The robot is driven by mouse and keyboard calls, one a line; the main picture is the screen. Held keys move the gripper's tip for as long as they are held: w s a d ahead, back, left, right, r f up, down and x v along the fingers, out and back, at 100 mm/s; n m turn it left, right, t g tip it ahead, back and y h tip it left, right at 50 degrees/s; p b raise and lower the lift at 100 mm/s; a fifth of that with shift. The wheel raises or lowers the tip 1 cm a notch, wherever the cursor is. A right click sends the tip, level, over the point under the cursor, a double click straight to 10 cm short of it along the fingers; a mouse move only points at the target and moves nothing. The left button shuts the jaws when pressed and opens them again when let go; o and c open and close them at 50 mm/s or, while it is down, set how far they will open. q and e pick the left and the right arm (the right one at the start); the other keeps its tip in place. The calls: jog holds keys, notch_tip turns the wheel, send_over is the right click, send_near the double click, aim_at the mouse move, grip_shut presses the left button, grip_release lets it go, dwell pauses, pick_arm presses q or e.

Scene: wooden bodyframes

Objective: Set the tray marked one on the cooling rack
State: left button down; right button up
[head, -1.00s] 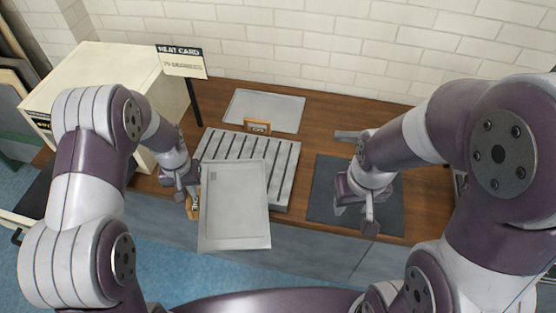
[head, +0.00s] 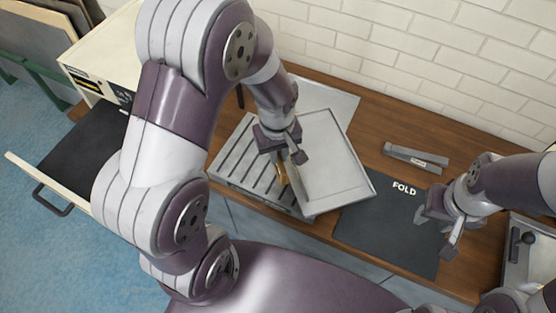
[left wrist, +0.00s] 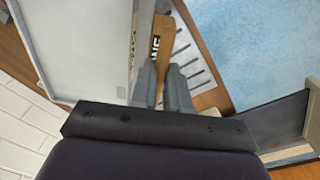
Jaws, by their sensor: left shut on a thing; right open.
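My left gripper (head: 290,158) is shut on the wooden handle tag (head: 283,174) of a pale grey tray (head: 335,160). In the left wrist view the fingers (left wrist: 164,88) close on the tag (left wrist: 163,40), whose dark lettering is partly cut off; the tray (left wrist: 85,45) extends to its left. The slatted cooling rack (head: 235,165) lies beneath, its right part hidden by the tray, which overhangs the rack's right side. Whether tray and rack touch I cannot tell. Slats (left wrist: 190,55) show beside the tag. My right gripper (head: 445,225) is open and empty over the dark mat.
Another grey tray (head: 330,100) lies behind the rack. A dark mat marked FOLD (head: 385,225) lies right of the rack, with a grey tool (head: 415,158) behind it. A white tiled wall closes the back.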

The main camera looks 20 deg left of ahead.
pick_arm(q)
jog(key=s+r+n+b, duration=0.1)
jog(key=s+n+b, duration=0.1)
jog(key=s+n, duration=0.85)
jog(key=shift+m+t, duration=0.3)
jog(key=shift+m, duration=0.35)
jog(key=w+a+f, duration=0.1)
jog(key=w+f, duration=0.2)
jog(key=w+a+f+b, duration=0.1)
jog(key=w+a+f, duration=0.1)
jog(key=w+f, duration=0.1)
jog(key=w+a+f+b, duration=0.1)
jog(key=w+f, duration=0.1)
jog(key=f, duration=0.2)
jog(key=shift+w+a+f, duration=0.15)
jog(key=shift+w+f, duration=0.25)
jog(key=shift+w, duration=0.1)
jog(key=shift+f, duration=0.15)
jog(key=c, duration=1.1)
grip_release()
